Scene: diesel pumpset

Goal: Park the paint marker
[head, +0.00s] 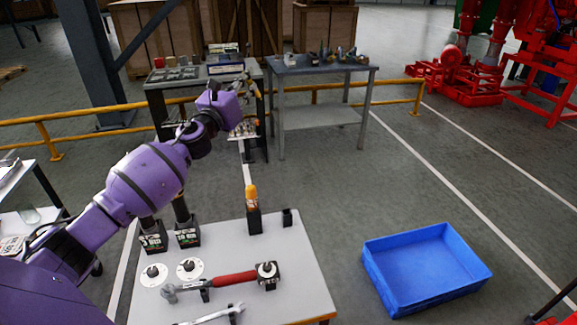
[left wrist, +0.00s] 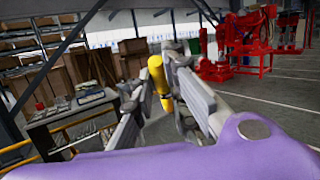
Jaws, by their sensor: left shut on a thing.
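My left gripper (head: 245,122) is raised beyond the far edge of the near white-topped table. In the left wrist view its fingers (left wrist: 157,88) are shut on the paint marker (left wrist: 157,76), a yellow stick with a dark lower end, slightly tilted. The marker cannot be made out clearly in the head view. On the near table a small black open holder (head: 288,218) stands empty-looking near the far edge. Beside it a taller black holder (head: 254,220) has an orange-yellow item (head: 251,196) upright in it. My right gripper is not in view.
The near table (head: 300,268) also bears a red-handled tool (head: 235,279), a wrench (head: 213,315), white discs (head: 190,269) and black-based posts (head: 187,235). A blue bin (head: 425,262) lies on the floor to the right. Two benches and a yellow rail (head: 400,94) stand behind.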

